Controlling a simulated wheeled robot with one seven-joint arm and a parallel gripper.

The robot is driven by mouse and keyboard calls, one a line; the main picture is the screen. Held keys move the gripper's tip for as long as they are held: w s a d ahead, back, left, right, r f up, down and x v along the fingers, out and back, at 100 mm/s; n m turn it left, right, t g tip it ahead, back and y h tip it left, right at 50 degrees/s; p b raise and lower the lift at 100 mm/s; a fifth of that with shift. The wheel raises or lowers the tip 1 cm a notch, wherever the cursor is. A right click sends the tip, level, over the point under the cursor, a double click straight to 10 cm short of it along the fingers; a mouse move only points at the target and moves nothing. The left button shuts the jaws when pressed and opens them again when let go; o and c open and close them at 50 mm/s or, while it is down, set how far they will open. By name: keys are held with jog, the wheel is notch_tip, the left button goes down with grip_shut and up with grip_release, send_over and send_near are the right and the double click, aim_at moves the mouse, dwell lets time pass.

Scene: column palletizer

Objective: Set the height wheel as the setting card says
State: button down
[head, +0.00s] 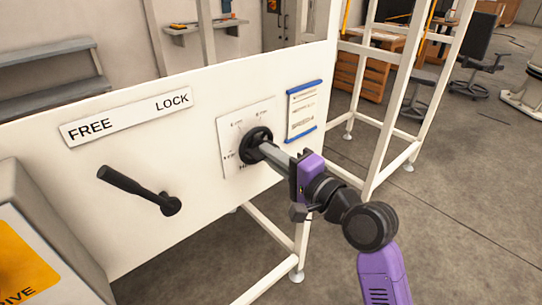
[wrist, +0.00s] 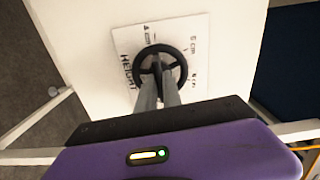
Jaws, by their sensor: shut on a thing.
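The black height wheel (head: 256,144) is mounted on a white dial plate (head: 232,126) on the white panel. It also shows in the wrist view (wrist: 178,52), with "HEIGHT" and several cm marks around it. My gripper (head: 264,149) reaches the wheel from the right, its fingers shut on the wheel's inner part; the fingertips also show in the wrist view (wrist: 160,72). The exact grip point and the wheel's pointer are hard to make out. The setting card (head: 302,110), with blue edges, hangs right of the dial plate; its text is too small to read.
A black lever (head: 140,190) sticks out of the panel at the left, below a "FREE LOCK" label (head: 128,117). A grey box with an orange label (head: 25,262) stands at the lower left. White frame posts (head: 405,95) rise behind; grey floor is open at the right.

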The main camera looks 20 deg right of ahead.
jog(key=n+b, duration=0.4)
jog(key=n, duration=0.6)
jog(key=shift+f+b, duration=0.1)
jog(key=shift+b, duration=0.3)
dwell(0.3)
jog(key=c, duration=1.5)
grip_release()
jog(key=shift+s, duration=0.1)
jog(key=v, duration=0.7)
jog(key=shift+s+d, duration=0.15)
jog(key=shift+s, duration=0.15)
